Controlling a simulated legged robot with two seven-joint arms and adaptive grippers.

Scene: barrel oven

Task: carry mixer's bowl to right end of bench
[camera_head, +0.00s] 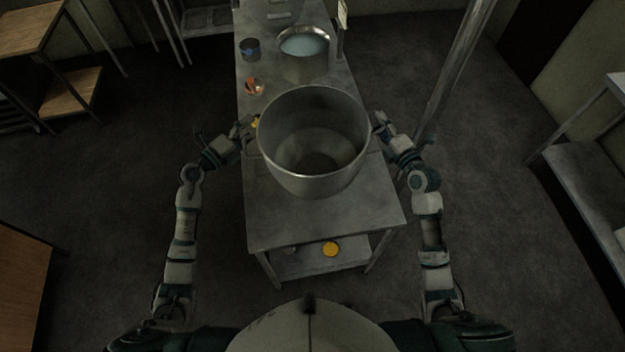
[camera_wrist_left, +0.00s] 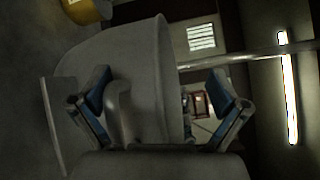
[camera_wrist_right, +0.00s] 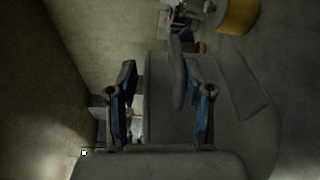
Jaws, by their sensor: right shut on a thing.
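The mixer's bowl (camera_head: 315,185) is a large grey metal bowl, upright and empty inside, over the near part of the bench (camera_head: 330,218). My left gripper (camera_head: 246,125) is at the bowl's left side. In the left wrist view its fingers are spread around a handle-like part of the bowl (camera_wrist_left: 125,110), without visibly clamping it. My right gripper (camera_head: 379,122) is at the bowl's right side, shut on the bowl. In the right wrist view the bowl's grey wall (camera_wrist_right: 160,105) and a handle-like part lie between its fingers. Whether the bowl's base touches the bench is hidden.
Behind the bowl on the bench are a pot of bluish liquid (camera_head: 304,42), a small dark can (camera_head: 250,49) and a small orange-and-white item (camera_head: 255,87). A yellow round thing (camera_head: 331,249) is on the lower shelf. The bench's near end is clear. A metal post (camera_head: 455,70) stands right.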

